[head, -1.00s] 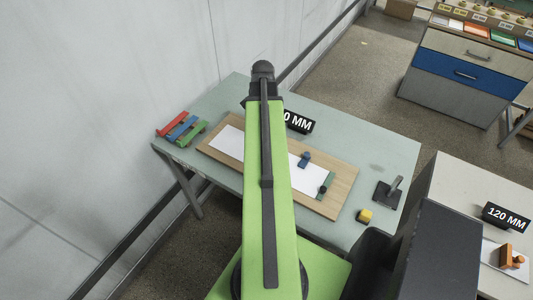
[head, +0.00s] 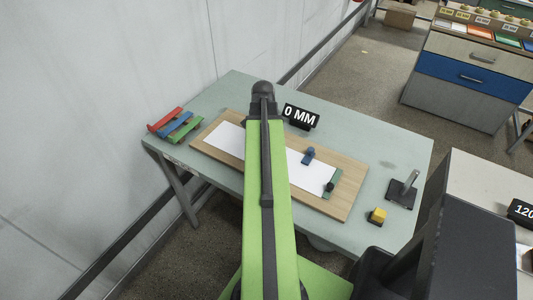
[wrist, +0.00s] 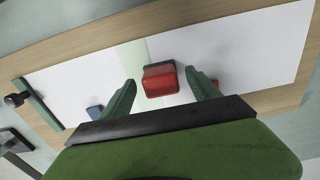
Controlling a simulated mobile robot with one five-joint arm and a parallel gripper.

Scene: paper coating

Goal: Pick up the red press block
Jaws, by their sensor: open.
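The red press block (wrist: 160,80) lies on the white paper (wrist: 235,50) in the wrist view, with a dark edge along its top. My gripper (wrist: 163,88) is open, with one green finger on each side of the block and a visible gap to each. I cannot tell how high the fingertips are above the paper. In the head view my green arm hides the block and the gripper; the paper (head: 229,138) shows on both sides of the arm.
The paper lies on a wooden board (head: 348,200) on a green table (head: 400,150). A blue block (head: 308,156), a green bar (head: 332,184), a yellow block (head: 377,215) and a black stand (head: 402,191) are to the right. Coloured bars (head: 180,125) lie at left.

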